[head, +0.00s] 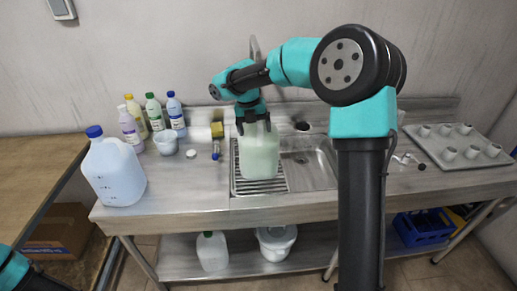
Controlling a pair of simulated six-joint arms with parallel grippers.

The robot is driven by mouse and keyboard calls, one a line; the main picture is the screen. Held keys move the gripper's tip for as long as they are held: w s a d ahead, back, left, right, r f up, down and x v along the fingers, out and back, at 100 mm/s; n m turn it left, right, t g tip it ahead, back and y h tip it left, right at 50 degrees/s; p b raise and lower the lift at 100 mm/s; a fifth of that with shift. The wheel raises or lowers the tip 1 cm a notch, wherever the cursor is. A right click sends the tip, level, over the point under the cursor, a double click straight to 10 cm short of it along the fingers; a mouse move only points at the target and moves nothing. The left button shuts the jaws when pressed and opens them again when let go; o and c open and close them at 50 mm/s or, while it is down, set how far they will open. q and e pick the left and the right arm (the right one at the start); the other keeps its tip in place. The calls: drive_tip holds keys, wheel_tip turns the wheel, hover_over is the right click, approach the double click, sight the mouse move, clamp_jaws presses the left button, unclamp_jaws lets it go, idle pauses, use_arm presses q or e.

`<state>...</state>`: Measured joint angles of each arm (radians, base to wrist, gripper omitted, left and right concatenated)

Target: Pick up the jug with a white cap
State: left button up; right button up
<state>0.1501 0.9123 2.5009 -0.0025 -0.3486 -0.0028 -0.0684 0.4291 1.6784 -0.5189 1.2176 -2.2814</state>
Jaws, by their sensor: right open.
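A jug with pale green contents (259,155) stands upright on the ribbed drain grid of the sink unit. My right gripper (254,127) points down over its top, with its open fingers at the jug's neck. The gripper hides the cap, so I cannot tell its colour. Whether the fingers touch the jug is unclear. A jug with a blue cap (116,175) stands at the left of the counter, and a jug with a green cap (212,252) stands on the lower shelf. Only a piece of my left arm shows at the bottom left; its gripper is out of view.
A tray (474,163) with several white cups lies at the right. A white bucket (277,243) is on the lower shelf.

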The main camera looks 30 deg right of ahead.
drive_tip(key=shift+f, duration=0.3)
drive_tip(key=shift+c, duration=0.3)
drive_tip(key=shift+s, duration=0.1)
clamp_jaws()
idle(0.5)
